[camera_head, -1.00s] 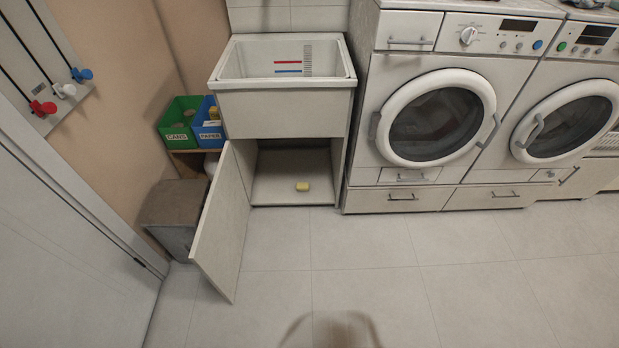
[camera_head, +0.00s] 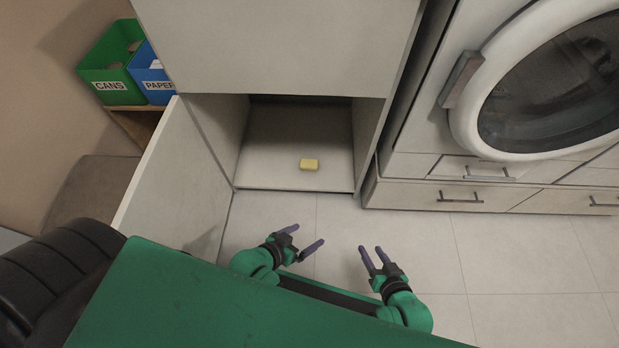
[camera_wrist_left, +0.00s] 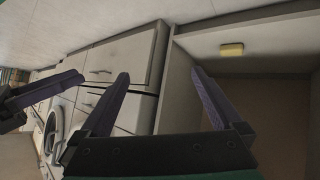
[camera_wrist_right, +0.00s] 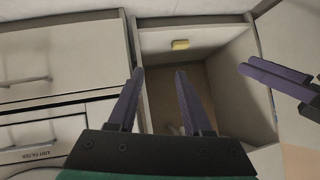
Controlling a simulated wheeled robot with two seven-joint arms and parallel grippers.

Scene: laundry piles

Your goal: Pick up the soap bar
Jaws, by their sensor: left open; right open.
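A small yellow soap bar (camera_head: 309,165) lies on the floor of the open cabinet (camera_head: 270,188) under the sink, near its front edge. It also shows in the left wrist view (camera_wrist_left: 231,49) and in the right wrist view (camera_wrist_right: 181,44). My left gripper (camera_head: 306,237) is open and empty, in front of the cabinet and apart from the soap. My right gripper (camera_head: 371,254) is open and empty, to the right of the left one and also short of the cabinet. Nothing covers the soap in the head view.
The cabinet door (camera_head: 172,170) stands open on the left. A washing machine (camera_head: 420,125) with drawers (camera_head: 440,195) below stands on the right. A green CANS bin (camera_head: 112,72) and a blue PAPER bin (camera_head: 153,85) sit at upper left. The tiled floor (camera_head: 400,225) before the cabinet is clear.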

